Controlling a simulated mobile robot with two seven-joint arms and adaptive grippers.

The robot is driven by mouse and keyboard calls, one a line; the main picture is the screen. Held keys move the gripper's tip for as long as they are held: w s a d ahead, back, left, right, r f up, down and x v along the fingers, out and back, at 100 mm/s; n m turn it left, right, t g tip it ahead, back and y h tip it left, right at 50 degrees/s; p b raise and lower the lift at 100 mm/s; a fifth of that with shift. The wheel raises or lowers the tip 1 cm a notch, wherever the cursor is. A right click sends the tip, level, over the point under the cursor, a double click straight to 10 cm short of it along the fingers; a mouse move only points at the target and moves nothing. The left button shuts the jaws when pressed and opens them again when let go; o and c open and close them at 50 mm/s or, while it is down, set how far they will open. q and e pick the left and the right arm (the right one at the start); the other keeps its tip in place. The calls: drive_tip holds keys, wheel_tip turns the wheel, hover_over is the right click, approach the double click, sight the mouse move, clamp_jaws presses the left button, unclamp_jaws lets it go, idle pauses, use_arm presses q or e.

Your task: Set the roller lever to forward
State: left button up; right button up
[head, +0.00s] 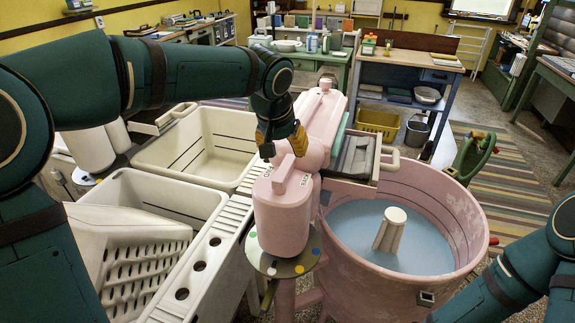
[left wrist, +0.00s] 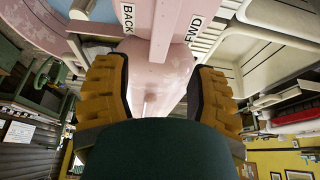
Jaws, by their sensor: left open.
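The pink wringer head (head: 283,215) stands beside the pink washer tub (head: 335,262). On its top a pink bar-like roller lever (head: 284,178) lies between two small white labels. In the left wrist view the lever (left wrist: 164,28) runs between a BACK label on the left and an FWD label on the right. It looks roughly midway; its exact setting is hard to tell. My left gripper (head: 284,149) is just behind the lever, open and empty. In the left wrist view its yellow fingers (left wrist: 158,75) are spread on both sides of pink housing. My right gripper is out of frame.
White rinse tubs (head: 212,150) with a ribbed washboard (head: 135,265) stand left of the wringer. The washer tub holds blue water and a pale agitator (head: 390,230). Workbenches line the back. A striped rug (head: 500,200) covers floor at the right.

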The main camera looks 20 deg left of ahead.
sight(287, 163)
use_arm(q)
drive_tip(key=b+x, duration=0.1)
drive_tip(key=x, duration=0.6)
drive_tip(key=shift+w+f, duration=0.2)
drive_tip(key=shift+f, duration=0.15)
clamp_jaws()
